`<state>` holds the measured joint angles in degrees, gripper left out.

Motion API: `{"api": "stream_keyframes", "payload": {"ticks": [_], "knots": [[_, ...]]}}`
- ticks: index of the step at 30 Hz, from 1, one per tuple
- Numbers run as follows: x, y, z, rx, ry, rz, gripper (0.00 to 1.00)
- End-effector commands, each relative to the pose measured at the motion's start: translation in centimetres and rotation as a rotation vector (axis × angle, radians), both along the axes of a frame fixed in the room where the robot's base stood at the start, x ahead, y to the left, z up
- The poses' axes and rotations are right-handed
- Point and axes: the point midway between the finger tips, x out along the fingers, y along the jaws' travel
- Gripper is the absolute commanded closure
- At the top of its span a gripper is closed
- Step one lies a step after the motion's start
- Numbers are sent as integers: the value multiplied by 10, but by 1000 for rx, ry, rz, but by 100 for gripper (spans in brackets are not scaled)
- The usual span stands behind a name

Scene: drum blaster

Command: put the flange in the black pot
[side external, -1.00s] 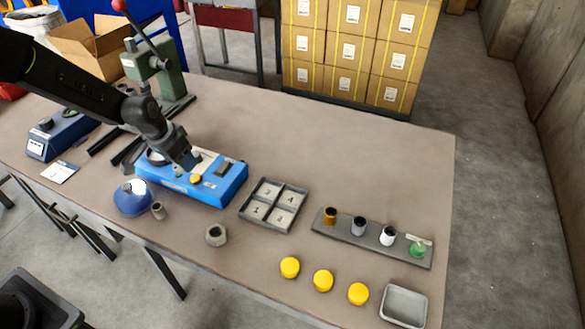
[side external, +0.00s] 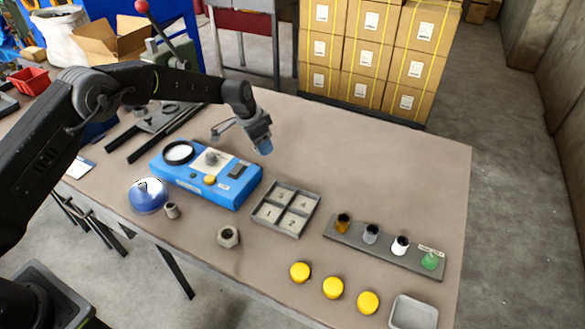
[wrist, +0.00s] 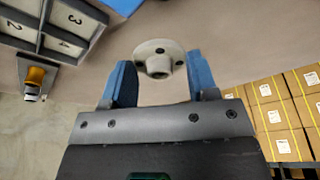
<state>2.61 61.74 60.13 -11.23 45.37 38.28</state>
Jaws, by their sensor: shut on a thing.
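The flange (wrist: 158,52) is a pale grey disc with a hub and bolt holes. In the wrist view it sits between the blue fingertips of my gripper (wrist: 158,68), which is shut on it. In the side view my gripper (side external: 263,144) is raised above the table, right of the blue machine (side external: 225,187); the flange cannot be made out there. Small pots stand on a grey rack (side external: 388,250) at the right: amber (side external: 343,225), dark grey (side external: 371,234), white (side external: 400,245) and green (side external: 430,260). I cannot tell for sure which is the black pot.
A numbered four-compartment tray (side external: 286,209) lies between the blue machine and the rack. Yellow caps (side external: 333,287), a grey tray (side external: 413,313), a hex nut (side external: 228,237) and a blue domed object (side external: 148,196) lie nearer the front edge. The table's back right is clear.

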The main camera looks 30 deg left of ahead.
Motion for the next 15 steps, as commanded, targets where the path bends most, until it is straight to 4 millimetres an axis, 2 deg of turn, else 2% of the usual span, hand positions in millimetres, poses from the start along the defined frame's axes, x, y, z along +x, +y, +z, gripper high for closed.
{"api": "stream_keyframes", "payload": {"ticks": [3, 7, 15], "knots": [[7, -27, -17, 0, 0, -3, 77], [15, -52, -33, 0, -1, -2, 77], [20, -69, -43, 0, -3, 1, 77]]}}
